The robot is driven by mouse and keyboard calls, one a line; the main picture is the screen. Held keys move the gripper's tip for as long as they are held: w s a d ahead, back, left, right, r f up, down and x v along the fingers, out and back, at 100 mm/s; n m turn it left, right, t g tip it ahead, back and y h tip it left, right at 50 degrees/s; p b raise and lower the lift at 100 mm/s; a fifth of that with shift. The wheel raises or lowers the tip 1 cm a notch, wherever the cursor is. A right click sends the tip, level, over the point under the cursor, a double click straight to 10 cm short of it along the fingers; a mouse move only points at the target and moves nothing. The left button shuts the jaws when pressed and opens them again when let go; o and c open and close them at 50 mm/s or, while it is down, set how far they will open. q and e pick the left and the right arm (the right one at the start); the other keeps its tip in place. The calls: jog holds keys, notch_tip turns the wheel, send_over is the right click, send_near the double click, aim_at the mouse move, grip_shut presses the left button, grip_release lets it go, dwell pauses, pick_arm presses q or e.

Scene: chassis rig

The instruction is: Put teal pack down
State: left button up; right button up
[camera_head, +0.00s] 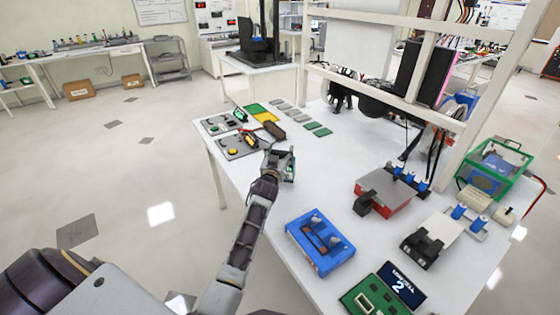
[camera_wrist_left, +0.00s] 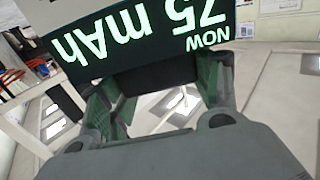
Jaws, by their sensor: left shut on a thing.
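My left gripper (camera_head: 280,160) is over the left part of the white table. It is shut on the teal pack, and a small green-teal part of the pack (camera_head: 290,174) shows beside the fingers in the head view. In the left wrist view the pack (camera_wrist_left: 130,42) is a dark block with glowing teal upside-down lettering, "75 mAh" and "NOW", between the fingers of the gripper (camera_wrist_left: 160,80). Most of the pack is hidden by the gripper in the head view. I cannot tell whether it touches the table. My right gripper is not in view.
Grey boards with small parts (camera_head: 238,146) lie left of my gripper, with a dark brown block (camera_head: 274,130) behind it. A blue fixture (camera_head: 320,242) stands nearer, and a red-sided grey block (camera_head: 385,192) stands right. The white tabletop (camera_head: 325,180) between them is clear.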

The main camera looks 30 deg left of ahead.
pick_arm(q)
jog(key=shift+f, duration=1.8)
jog(key=o, duration=1.9)
jog(key=shift+f, duration=0.1)
